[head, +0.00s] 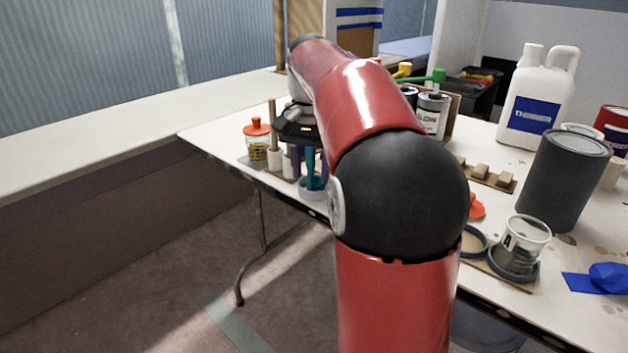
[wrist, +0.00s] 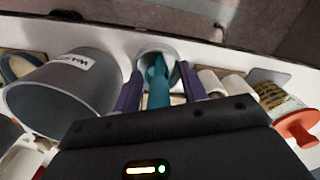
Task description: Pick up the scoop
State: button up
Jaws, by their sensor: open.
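The scoop appears to be the teal tool (wrist: 158,88) standing in a small grey cup (wrist: 143,52) near the table edge; its lower end is hidden in the cup. The teal tool also shows in the head view (head: 310,168), above the cup's rim (head: 313,194). My gripper (wrist: 160,82) is open, with one purple finger on each side of the teal handle. It also shows in the head view (head: 308,165). I cannot tell whether either finger touches the handle.
A jar with an orange lid (head: 256,132) stands left of my gripper. A large grey labelled container (wrist: 70,88) stands close beside it in the wrist view. A dark grey can (head: 562,180) and white jug (head: 535,100) stand right. Open floor lies before the table.

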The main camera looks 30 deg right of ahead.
grip_shut()
dwell(0.3)
notch_tip(320, 180, up, 10)
jog(key=p, duration=0.2)
jog(key=shift+p, duration=0.3)
